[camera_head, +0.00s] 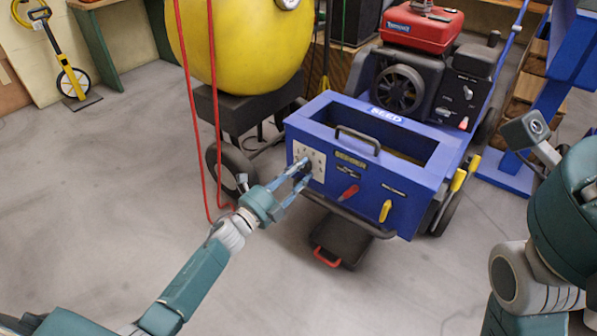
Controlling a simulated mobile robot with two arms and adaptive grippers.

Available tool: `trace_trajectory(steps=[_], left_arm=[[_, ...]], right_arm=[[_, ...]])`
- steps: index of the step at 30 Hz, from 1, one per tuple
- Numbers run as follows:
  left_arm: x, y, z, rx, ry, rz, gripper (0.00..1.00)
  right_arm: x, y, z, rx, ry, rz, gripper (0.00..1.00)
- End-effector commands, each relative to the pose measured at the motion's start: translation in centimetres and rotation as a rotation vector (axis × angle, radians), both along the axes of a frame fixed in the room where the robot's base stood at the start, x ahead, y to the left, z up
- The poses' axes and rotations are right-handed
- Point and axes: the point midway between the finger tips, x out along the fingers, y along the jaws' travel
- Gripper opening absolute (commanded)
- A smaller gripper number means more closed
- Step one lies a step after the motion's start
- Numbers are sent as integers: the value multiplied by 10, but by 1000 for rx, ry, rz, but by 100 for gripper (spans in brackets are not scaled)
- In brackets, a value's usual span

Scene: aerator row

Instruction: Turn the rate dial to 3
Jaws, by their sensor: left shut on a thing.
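The blue seeder (345,191) stands on the floor in the middle of the view, its front panel facing me. A white dial plate (318,158) with small dark marks is at the left end of that panel. My left gripper (305,172) reaches in from the lower left and is shut on the rate dial at this plate. The fingers cover most of the dial, so its pointer and setting cannot be read. My right arm shows at the right edge, but its gripper is not in view.
Right of the dial plate are a red lever (349,192) and a yellow lever (385,211). A black handle (358,138) rises above the panel. A yellow tank (240,45) with red hoses (216,100) stands at left. The grey floor at lower left is clear.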

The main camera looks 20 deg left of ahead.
Motion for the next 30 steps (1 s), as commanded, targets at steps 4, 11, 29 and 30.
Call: trace_trajectory(steps=[4,11,29,30], left_arm=[[-1,-2,0,-1,-1,-5,37],[-1,-2,0,-2,0,-3,52],[-72,29,-10,0,4,-3,52],[-79,32,-10,0,4,-3,52]], right_arm=[[0,0,0,1,0,0,0],[1,0,-1,2,3,0,0],[2,0,-2,1,6,0,0],[2,0,-2,1,6,0,0]])
